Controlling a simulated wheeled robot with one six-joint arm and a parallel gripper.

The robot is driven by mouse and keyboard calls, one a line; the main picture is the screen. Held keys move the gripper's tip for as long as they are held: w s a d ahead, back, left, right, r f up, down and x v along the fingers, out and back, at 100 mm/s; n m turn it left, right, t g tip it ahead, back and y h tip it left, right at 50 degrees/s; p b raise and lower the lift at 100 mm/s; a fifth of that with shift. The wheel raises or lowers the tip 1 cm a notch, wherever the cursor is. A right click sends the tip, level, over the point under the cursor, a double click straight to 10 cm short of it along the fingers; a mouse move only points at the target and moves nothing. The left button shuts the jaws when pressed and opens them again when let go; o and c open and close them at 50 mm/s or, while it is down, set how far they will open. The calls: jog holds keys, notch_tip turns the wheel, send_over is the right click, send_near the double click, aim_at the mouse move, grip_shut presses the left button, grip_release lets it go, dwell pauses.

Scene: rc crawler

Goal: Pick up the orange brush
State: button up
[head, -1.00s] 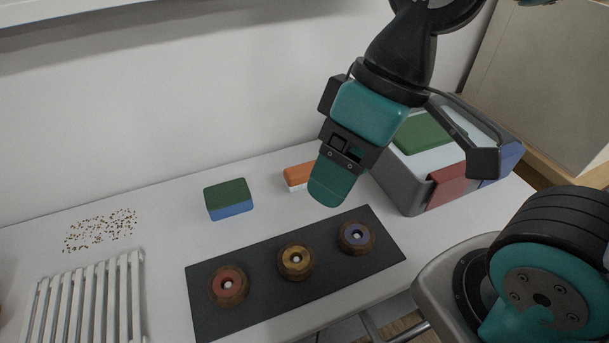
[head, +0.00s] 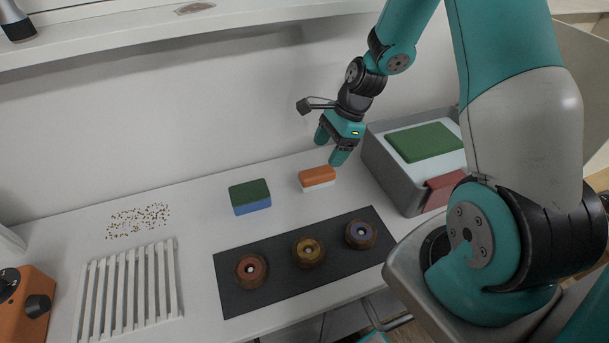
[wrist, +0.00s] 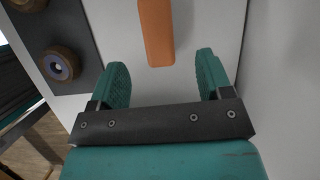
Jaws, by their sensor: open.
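The orange brush (head: 317,175) is a small block with an orange top and a white lower part. It lies on the white table near the back wall. My gripper (head: 330,149) is just above and behind it in the head view, toward the grey box. In the wrist view the orange brush (wrist: 156,30) lies lengthwise ahead of the two teal fingers, roughly centred between their lines. My gripper (wrist: 160,78) is open and empty, apart from the brush.
A green-and-blue block (head: 250,197) lies left of the brush. A dark board (head: 235,295) with three round knobs is in front. A grey box (head: 385,178) with a green-topped lid stands to the right. A white rack (head: 130,290) and scattered crumbs (head: 138,220) are at left.

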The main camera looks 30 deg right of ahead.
aim_at(318, 171)
jog(key=shift+d+f, duration=0.15)
jog(key=shift+f, duration=0.25)
jog(key=x, duration=0.2)
jog(key=p+x, duration=0.1)
jog(key=x, duration=0.1)
jog(key=p+x, duration=0.1)
jog(key=x, duration=0.1)
jog(key=shift+s+a, duration=0.1)
jog(key=shift+a, duration=0.25)
jog(key=shift+a+f, duration=0.15)
jog(key=shift+f, duration=0.35)
jog(key=c, duration=1.1)
jog(key=shift+r, duration=0.1)
notch_tip(318, 171, up, 10)
jog(key=shift+f+b, duration=0.1)
jog(key=shift+b, duration=0.65)
